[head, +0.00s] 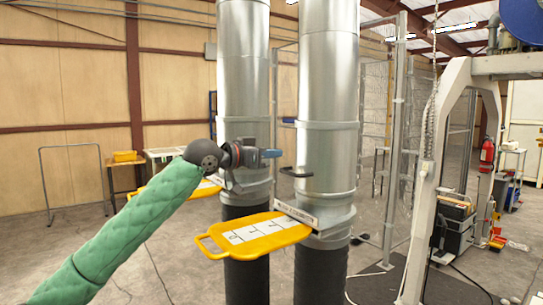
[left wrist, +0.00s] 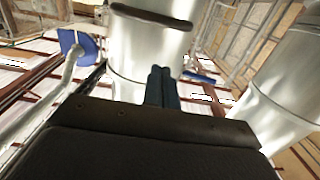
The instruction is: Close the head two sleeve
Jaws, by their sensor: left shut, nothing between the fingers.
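Two upright metal ducts stand side by side, a left duct (head: 243,75) and a right duct (head: 329,80). Each has a black lower tube, one under the left duct (head: 247,265) and one under the right duct (head: 321,275). A yellow slide plate (head: 213,243) with a loop handle sticks out from the right duct, below a white label (head: 297,214) too small to read. A dark bar handle (head: 296,173) juts from the right duct. My left gripper (head: 278,153) is shut and empty, in front of the left duct, apart from the handle. Its dark fingers show in the left wrist view (left wrist: 163,75).
A white frame post (head: 430,190) and a wire mesh fence stand at right. A yellow bin (head: 124,156) sits on a table at the back left. The floor at front left is mostly clear.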

